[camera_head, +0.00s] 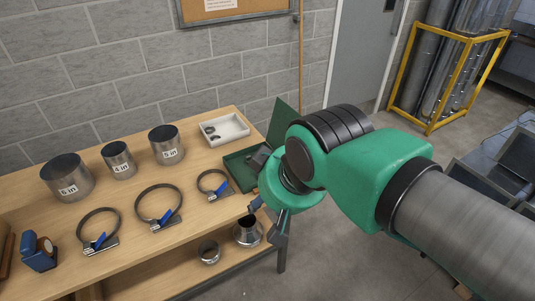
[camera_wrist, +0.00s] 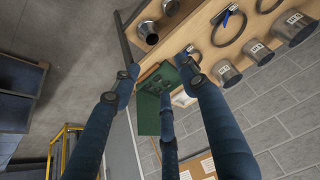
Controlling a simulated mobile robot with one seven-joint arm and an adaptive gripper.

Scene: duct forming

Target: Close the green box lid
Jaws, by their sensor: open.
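The green box (camera_head: 238,168) sits at the right end of the wooden workbench. Its lid (camera_head: 281,118) stands raised at the box's back right side, open. My gripper (camera_wrist: 160,78) has its dark blue fingers spread and holds nothing. In the wrist view the green box (camera_wrist: 185,72) and its lid (camera_wrist: 147,115) show between and beyond the fingers, partly covered by them. In the head view my green wrist hides the right part of the box and most of my gripper, whose fingers point down near the bench's right edge. I see no clear contact with the lid.
A white tray (camera_head: 224,129) stands just behind the box. Several metal duct pieces (camera_head: 166,145) and ring clamps (camera_head: 158,207) lie to the left on the bench (camera_head: 130,246). A metal cone (camera_head: 248,231) stands on the lower shelf. The floor right of the bench is open.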

